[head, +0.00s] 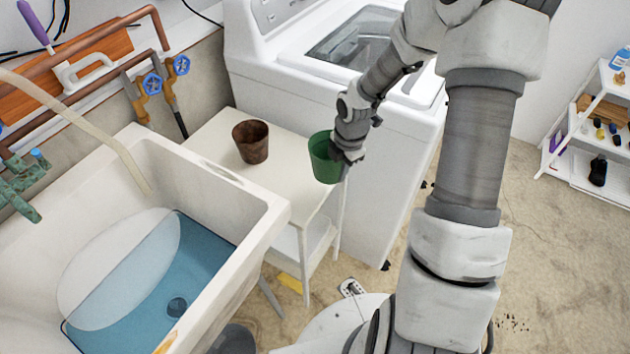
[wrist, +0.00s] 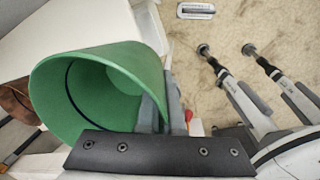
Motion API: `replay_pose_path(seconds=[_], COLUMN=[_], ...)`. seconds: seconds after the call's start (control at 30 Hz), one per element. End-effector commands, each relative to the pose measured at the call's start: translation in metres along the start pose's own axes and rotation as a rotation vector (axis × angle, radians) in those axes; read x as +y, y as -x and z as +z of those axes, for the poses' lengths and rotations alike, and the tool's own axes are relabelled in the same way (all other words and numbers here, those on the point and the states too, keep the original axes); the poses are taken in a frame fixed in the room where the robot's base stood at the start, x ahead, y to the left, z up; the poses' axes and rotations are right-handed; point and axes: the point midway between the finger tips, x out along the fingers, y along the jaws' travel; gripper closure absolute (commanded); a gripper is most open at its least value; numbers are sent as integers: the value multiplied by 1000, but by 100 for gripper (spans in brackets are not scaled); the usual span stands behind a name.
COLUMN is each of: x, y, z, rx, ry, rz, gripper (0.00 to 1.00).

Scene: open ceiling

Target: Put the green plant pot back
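The green plant pot (head: 322,160) is upright or slightly tilted at the right end of the small white table (head: 207,143), and its open top shows. In the wrist view the green pot (wrist: 110,75) fills the left side and looks empty. My gripper (head: 342,157) is at the pot's right side. In the wrist view my gripper's fingers (wrist: 161,100) pinch the pot's rim, one inside and one outside. Whether the pot's base touches the tabletop is hard to tell.
A brown pot (head: 251,142) stands on the white table, left of the green one. A sink (head: 268,222) with blue water is at the left front. A white washing machine (head: 385,135) stands behind the table. Open floor lies to the right.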

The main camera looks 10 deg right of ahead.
Motion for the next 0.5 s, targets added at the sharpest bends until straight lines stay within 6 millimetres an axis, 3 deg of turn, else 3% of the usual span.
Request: replay_pose_path(seconds=[0.2, 0.5], x=[42, 61], y=[-36, -54], z=[-19, -27], rx=[1, 0], ry=[4, -2], rz=[0, -2], gripper=[100, 100])
